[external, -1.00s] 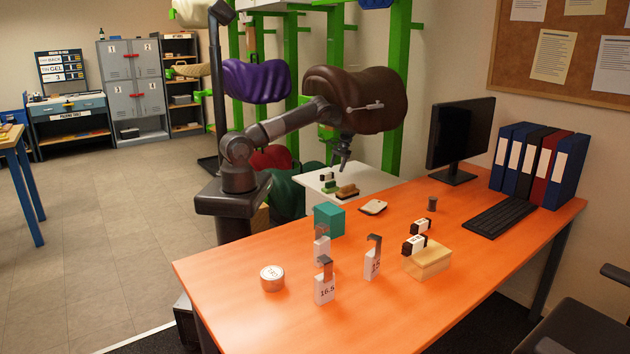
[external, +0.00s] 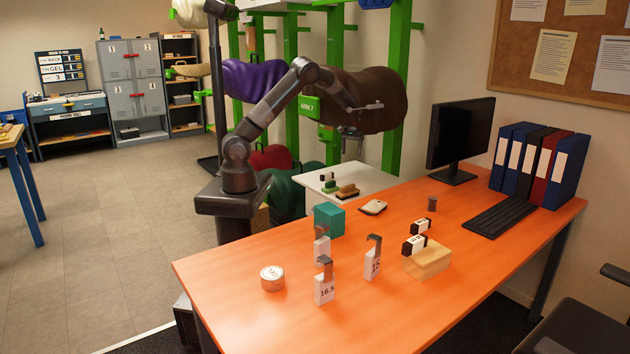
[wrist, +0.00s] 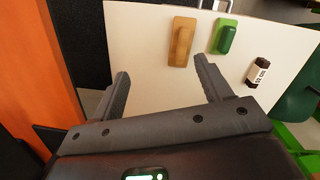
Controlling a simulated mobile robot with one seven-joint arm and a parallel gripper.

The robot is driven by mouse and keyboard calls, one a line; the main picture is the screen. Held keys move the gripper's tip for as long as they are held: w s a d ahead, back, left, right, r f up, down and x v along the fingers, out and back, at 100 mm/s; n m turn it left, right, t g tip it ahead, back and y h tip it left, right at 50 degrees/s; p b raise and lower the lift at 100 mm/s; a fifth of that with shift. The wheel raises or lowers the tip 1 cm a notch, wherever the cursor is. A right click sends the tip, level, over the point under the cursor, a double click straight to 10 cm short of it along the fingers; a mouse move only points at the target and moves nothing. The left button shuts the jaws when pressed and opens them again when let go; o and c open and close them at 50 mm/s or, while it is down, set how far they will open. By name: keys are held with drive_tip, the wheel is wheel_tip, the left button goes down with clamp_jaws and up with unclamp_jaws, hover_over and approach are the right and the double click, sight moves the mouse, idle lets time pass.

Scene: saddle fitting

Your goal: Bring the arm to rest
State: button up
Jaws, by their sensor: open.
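My arm is raised and bent, its elbow high in front of the saddle racks in the external view. My gripper (external: 350,138) points down in front of the brown saddle (external: 372,100), above the white side table (external: 335,177). Its two dark fingers (wrist: 163,84) are spread apart in the wrist view, with nothing between them but the white tabletop below. On that tabletop lie a tan brush (wrist: 181,42), a green brush (wrist: 226,36) and a small black block with a white label (wrist: 259,72). The gripper touches none of them.
A purple saddle (external: 238,80) and green rack posts stand close behind the arm. Floor at left is open.

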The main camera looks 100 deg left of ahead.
drive_tip(key=w+d+r+m+t, duration=0.1)
drive_tip(key=w+d+r, duration=0.2)
drive_tip(key=d+r, duration=0.25)
drive_tip(key=w+d+r+m+t+y, duration=0.1)
drive_tip(key=w+d+r, duration=0.1)
drive_tip(key=d+r, duration=0.35)
drive_tip(key=w+d+r+m+t, duration=0.1)
drive_tip(key=w+d+r, duration=0.2)
drive_tip(key=r, duration=0.5)
drive_tip(key=s+d+r+m+t, duration=0.1)
drive_tip(key=s+d+r+m, duration=0.25)
drive_tip(key=s+d, duration=0.4)
drive_tip(key=s+d+r+m, duration=0.2)
drive_tip(key=s+d+r, duration=0.3)
drive_tip(key=d, duration=0.4)
drive_tip(key=s+d+f+m+t, duration=0.1)
drive_tip(key=s+d, duration=0.3)
drive_tip(key=s, duration=0.4)
drive_tip(key=s+d+f+m, duration=0.3)
drive_tip(key=s+d, duration=0.2)
drive_tip(key=s, duration=0.4)
drive_tip(key=shift+d+t, duration=0.3)
drive_tip(key=shift+t, duration=0.1)
